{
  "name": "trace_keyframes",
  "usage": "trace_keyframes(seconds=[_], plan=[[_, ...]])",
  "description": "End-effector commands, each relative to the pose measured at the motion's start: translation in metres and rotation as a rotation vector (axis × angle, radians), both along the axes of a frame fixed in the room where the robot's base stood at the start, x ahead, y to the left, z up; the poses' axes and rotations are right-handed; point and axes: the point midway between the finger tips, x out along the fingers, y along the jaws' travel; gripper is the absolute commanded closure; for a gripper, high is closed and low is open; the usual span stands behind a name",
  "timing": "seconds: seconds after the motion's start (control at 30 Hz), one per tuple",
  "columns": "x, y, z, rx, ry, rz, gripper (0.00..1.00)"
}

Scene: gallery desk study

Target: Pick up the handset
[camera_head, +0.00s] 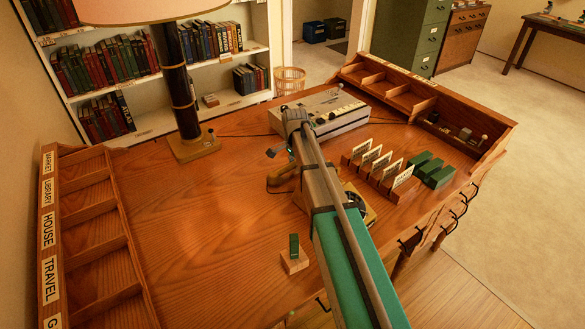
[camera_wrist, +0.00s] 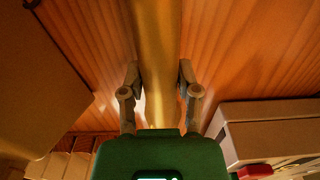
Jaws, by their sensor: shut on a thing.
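The handset (camera_wrist: 157,45) is a smooth yellow-gold bar running lengthwise through the middle of the wrist view. My gripper (camera_wrist: 158,88) has one finger on each side of it and is shut on it. In the head view my arm covers the gripper's fingertips. A rounded brown-gold shape (camera_head: 280,178) shows just left of my arm there; I cannot tell for sure that it is the handset's end. A yellow telephone body (camera_head: 366,214) with a dark dial area is partly hidden behind my arm.
A grey box-like machine (camera_head: 335,112) stands behind my arm. A card rack (camera_head: 376,170) and green blocks (camera_head: 432,170) are to the right. A lamp (camera_head: 183,90) stands back left. A small green piece on a wood block (camera_head: 294,262) is in front. The left desktop is clear.

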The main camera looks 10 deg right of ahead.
Motion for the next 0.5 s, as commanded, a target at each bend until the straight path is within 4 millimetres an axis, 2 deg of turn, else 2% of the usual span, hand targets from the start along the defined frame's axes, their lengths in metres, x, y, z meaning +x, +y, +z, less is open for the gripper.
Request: trace_keyframes(seconds=[0.03,0.1,0.5], plan=[[-0.0001,-0.0002,0.0000,0.000,0.000,0.000,0.90],[-0.0001,-0.0002,0.0000,0.000,0.000,0.000,1.00],[-0.0002,-0.0004,0.0010,0.000,0.000,0.000,1.00]])
